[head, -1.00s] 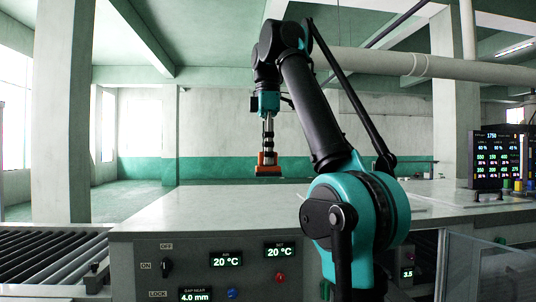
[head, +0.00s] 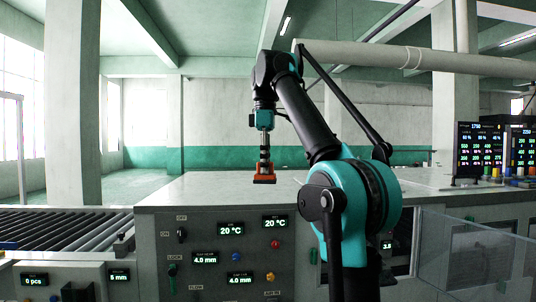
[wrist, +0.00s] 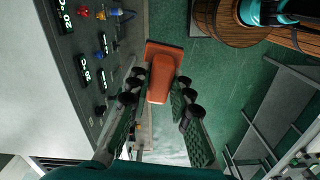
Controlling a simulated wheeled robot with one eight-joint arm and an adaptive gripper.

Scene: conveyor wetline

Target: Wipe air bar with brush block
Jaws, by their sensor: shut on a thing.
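My gripper (head: 264,153) is shut on the brush block (head: 264,178), an orange-red block with a dark part, hanging below the wrist. In the head view it appears against the pale machine top, left of my arm's teal joint. In the wrist view, the block (wrist: 163,76) sits between the fingers of my gripper (wrist: 160,95), with green floor behind it. I cannot pick out the air bar in either view.
The machine's control panel (head: 210,255) with knobs and displays faces me. It lies left of the block in the wrist view (wrist: 85,60). A roller conveyor (head: 65,230) is at left, monitors (head: 482,150) at right. A transparent panel (head: 470,255) stands at lower right.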

